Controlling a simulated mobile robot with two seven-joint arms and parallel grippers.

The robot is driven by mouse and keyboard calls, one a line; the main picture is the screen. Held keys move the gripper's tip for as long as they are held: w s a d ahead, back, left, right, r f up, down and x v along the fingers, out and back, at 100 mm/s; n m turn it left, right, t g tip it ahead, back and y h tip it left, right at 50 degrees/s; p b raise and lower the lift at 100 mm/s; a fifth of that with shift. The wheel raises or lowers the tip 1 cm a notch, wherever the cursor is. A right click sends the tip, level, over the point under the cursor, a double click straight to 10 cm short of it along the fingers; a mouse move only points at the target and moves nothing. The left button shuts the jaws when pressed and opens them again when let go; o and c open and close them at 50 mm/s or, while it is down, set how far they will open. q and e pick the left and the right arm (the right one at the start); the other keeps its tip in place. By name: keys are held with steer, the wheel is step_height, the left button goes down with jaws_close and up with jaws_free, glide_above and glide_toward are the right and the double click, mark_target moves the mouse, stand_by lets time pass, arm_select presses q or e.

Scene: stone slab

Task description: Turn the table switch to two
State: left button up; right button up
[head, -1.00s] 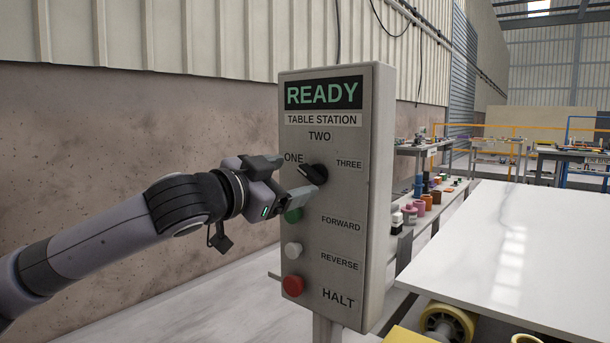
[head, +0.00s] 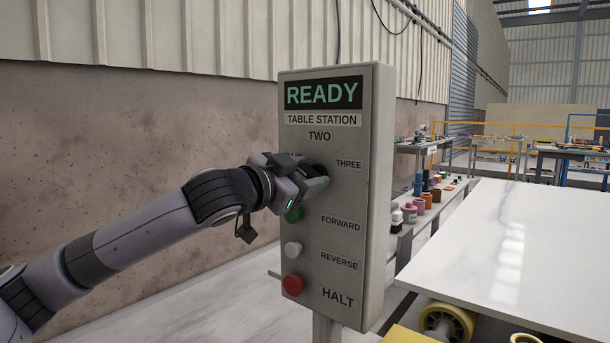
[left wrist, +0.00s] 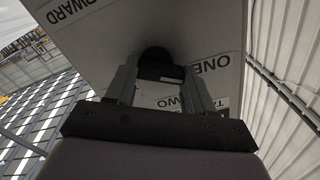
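The table switch is a black rotary knob (head: 320,169) on the front of a grey control box (head: 345,255). Labels ONE, TWO and THREE surround it, with TWO (head: 320,136) above and THREE at right. My left gripper (head: 315,180) is at the knob and hides most of it and part of ONE. In the left wrist view, the knob (left wrist: 155,56) sits between my fingers (left wrist: 160,80), which appear to press on both sides of it. Which label it points to is hidden. The display (head: 324,93) reads READY. My right gripper is out of view.
Below the knob are a green button (head: 293,215), a white button (head: 293,249) and a red button (head: 292,286) beside HALT. A white stone slab (head: 500,245) lies to the right of the box. A wall stands behind the box.

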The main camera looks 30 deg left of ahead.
arm_select(q)
steer(key=shift+r+m+p, duration=0.15)
steer(key=shift+m+p, duration=0.45)
steer(key=shift+p, duration=0.25)
steer(key=m+p, duration=0.4)
steer(key=shift+d+r+p, duration=0.1)
steer(key=shift+p, duration=0.25)
steer(key=shift+m+p, duration=0.45)
steer(key=shift+m, duration=0.05)
steer(key=m+p, duration=0.3)
steer(key=shift+d, duration=0.15)
steer(key=shift+m+p, duration=0.5)
steer(key=shift+m, duration=0.2)
steer(key=shift+m+p, duration=0.3)
steer(key=shift+m, duration=0.1)
steer(key=shift+f, duration=0.2)
steer(key=shift+m, duration=0.3)
